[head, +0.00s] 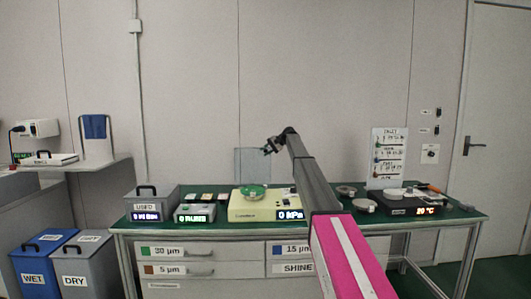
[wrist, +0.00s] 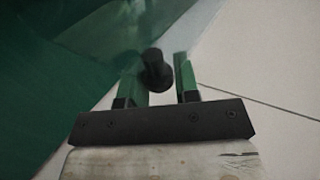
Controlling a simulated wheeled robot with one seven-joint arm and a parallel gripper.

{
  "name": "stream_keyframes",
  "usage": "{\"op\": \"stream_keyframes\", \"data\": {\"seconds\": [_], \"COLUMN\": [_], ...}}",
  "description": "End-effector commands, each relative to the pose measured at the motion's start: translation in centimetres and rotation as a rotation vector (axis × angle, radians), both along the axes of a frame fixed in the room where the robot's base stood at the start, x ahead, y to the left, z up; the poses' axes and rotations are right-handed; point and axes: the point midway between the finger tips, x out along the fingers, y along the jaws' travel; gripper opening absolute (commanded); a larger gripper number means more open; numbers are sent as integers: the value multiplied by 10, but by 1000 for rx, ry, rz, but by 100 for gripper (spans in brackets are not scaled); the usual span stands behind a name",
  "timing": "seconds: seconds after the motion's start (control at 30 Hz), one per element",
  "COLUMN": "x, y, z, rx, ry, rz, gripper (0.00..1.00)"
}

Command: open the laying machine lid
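The laying machine (head: 265,207) is the cream unit on the green bench, with a "0 kPa" display and a green round plate (head: 252,191) on top. Its clear lid (head: 250,165) stands upright at the back of the machine. My gripper (head: 270,147) is beside the lid's upper right edge. In the wrist view my gripper (wrist: 165,78) has its two fingers apart. A dark round knob (wrist: 156,68) lies between them, close to the left finger, with a gap to the right finger. Whether the left finger touches it I cannot tell.
A grey box with a handle (head: 152,199) and a small unit (head: 195,213) stand to the left on the bench. A black hot plate (head: 410,206) and a white sign (head: 388,157) are to the right. The wall is close behind the lid.

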Motion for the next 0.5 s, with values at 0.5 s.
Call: {"op": "stream_keyframes", "data": {"seconds": [0.5], "x": [0], "y": [-5], "z": [3], "rx": [0], "ry": [0], "rz": [1], "gripper": [53]}}
